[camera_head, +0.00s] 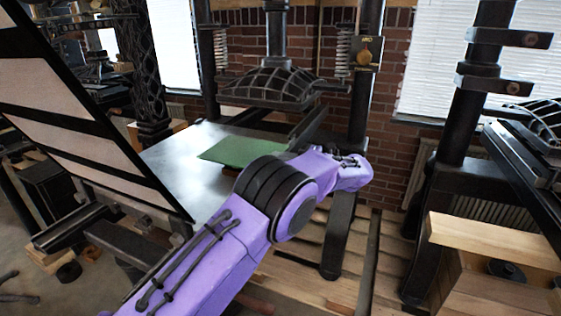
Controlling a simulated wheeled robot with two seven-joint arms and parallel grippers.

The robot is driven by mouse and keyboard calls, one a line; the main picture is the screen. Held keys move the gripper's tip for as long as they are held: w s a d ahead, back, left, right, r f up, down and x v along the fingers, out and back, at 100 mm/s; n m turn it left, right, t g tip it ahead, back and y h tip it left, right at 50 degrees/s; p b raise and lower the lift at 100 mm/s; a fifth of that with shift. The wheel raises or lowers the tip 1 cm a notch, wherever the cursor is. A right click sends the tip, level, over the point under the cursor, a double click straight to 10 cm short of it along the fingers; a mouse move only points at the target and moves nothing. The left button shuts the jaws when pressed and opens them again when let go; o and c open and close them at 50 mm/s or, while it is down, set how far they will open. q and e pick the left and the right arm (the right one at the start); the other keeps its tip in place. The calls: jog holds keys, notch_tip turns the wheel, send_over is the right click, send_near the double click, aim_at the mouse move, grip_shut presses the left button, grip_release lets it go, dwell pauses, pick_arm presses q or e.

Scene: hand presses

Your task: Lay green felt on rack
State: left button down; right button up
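The green felt (240,151) is a flat green sheet lying on the grey metal bed (182,160) of the middle press. Its right part is hidden behind my purple arm, which comes in from the lower left and bends at the wrist close to the felt's right edge. I cannot make out this arm's gripper fingers, nor whether they touch the felt. My other arm does not show. No rack can be clearly told in this view.
A tilted black frame with pale panels (75,125) rises at the left of the bed. The ribbed platen (266,88) hangs above the bed. Another press (470,110) and a wooden block (495,240) stand at the right. A brick wall is behind.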

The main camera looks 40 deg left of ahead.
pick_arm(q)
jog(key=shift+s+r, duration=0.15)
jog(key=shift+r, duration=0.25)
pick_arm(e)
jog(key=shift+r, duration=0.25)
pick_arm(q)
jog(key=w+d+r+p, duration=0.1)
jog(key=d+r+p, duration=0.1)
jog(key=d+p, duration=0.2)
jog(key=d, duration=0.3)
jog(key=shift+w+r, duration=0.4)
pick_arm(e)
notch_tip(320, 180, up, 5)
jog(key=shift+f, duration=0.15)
